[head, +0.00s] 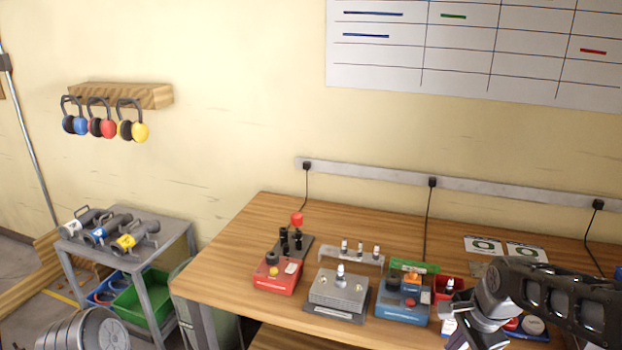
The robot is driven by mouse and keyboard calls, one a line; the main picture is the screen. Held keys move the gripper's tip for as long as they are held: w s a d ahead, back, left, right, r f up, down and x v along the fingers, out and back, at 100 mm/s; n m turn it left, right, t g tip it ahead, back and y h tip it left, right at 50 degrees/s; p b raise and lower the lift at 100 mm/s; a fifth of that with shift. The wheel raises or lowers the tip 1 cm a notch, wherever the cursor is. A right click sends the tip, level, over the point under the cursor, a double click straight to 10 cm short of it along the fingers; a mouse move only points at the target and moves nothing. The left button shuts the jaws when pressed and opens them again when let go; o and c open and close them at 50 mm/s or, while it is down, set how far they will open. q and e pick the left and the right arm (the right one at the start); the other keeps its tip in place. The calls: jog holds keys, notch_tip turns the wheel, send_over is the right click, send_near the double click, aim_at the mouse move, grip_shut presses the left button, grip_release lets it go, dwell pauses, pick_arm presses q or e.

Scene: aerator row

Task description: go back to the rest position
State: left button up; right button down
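My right arm comes in from the right edge over the front right of the wooden workbench (225,260). Its silver wrist part runs down to the bottom edge of the head view, and I cannot see its fingers. My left gripper does not show in this view. On the bench stand a red device (277,275), a grey metal block (338,292) with a small fitting on top, and a blue device (402,302). My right arm hides part of the bench's right side.
A red bin (449,283) stands beside my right arm. A rack (350,258) holds small fittings behind the block. A grey cart (178,228) with several tools stands left of the bench. Ear defenders (102,125) hang on the wall.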

jog(key=s+a+f+n+t+y, duration=0.1)
jog(key=a+f+n, duration=0.55)
jog(key=f, duration=0.35)
jog(key=s+a+f+n+y, duration=0.1)
jog(key=a+f+n, duration=0.4)
jog(key=a+f, duration=0.45)
jog(key=s+a+f+n+g, duration=0.1)
jog(key=s+a+f+g, duration=0.1)
jog(key=s+f, duration=0.5)
jog(key=s+a+f+n+g+y, duration=0.1)
jog(key=s+a+f+g, duration=0.1)
jog(key=s+a+f, duration=0.2)
jog(key=s+f, duration=0.3)
jog(key=s, duration=0.5)
jog(key=shift+s+f+b, duration=0.2)
jog(key=shift+s+b, duration=0.1)
jog(key=shift+b, duration=0.05)
